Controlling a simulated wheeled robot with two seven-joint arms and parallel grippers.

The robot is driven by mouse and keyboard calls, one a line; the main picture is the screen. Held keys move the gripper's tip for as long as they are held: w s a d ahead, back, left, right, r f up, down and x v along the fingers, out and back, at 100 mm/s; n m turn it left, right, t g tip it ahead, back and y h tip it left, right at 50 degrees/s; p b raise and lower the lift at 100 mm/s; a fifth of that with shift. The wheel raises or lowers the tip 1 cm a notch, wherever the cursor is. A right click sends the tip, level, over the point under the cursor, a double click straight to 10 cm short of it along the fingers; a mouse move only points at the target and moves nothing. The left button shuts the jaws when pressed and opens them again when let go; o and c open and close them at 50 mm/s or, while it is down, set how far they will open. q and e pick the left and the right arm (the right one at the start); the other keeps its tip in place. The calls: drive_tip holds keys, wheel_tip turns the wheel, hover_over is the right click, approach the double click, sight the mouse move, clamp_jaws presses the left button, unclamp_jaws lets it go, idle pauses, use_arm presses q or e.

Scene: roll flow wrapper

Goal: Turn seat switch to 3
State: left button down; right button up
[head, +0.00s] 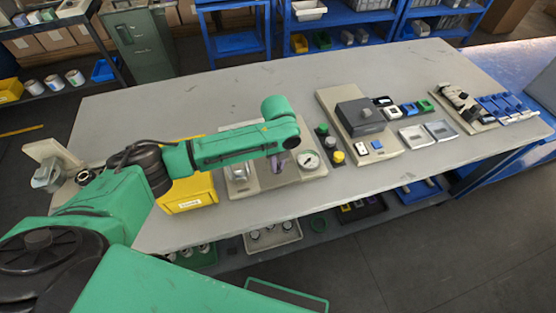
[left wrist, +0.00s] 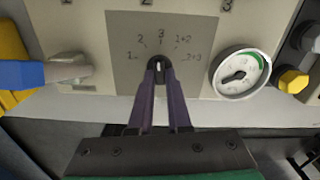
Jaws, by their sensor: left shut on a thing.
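The seat switch (left wrist: 159,66) is a small dark knob with a pale mark on a grey panel (left wrist: 200,60). Labels 1, 2, 3, 1+2 and 2+3 fan around it in the left wrist view. The pale mark stands about upright, toward the 3 straight above the knob. My left gripper (left wrist: 160,73) is shut on the knob, with one purple finger on each side hiding part of it. In the head view, my left gripper (head: 279,162) reaches down at the panel, and the switch is hidden. My right gripper is not in view.
A round gauge (left wrist: 240,75) sits right of the switch. A grey fitting (left wrist: 78,70) with a blue end is at left. A yellow bin (head: 187,196) stands left of the panel. Dark and yellow buttons (head: 337,157) and a grey box (head: 361,116) stand to the right.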

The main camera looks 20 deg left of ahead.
sight(278, 168)
use_arm(q)
drive_tip(key=shift+r+m+p, duration=0.1)
drive_tip(key=shift+m+p, duration=0.2)
drive_tip(key=shift+m, duration=0.4)
drive_tip(key=c, duration=0.9)
unclamp_jaws()
drive_tip(key=shift+o, duration=0.2)
wheel_tip(278, 168, up, 14)
drive_tip(key=b, duration=0.1)
drive_tip(key=shift+r+b, duration=0.25)
drive_tip(key=shift+b, duration=0.05)
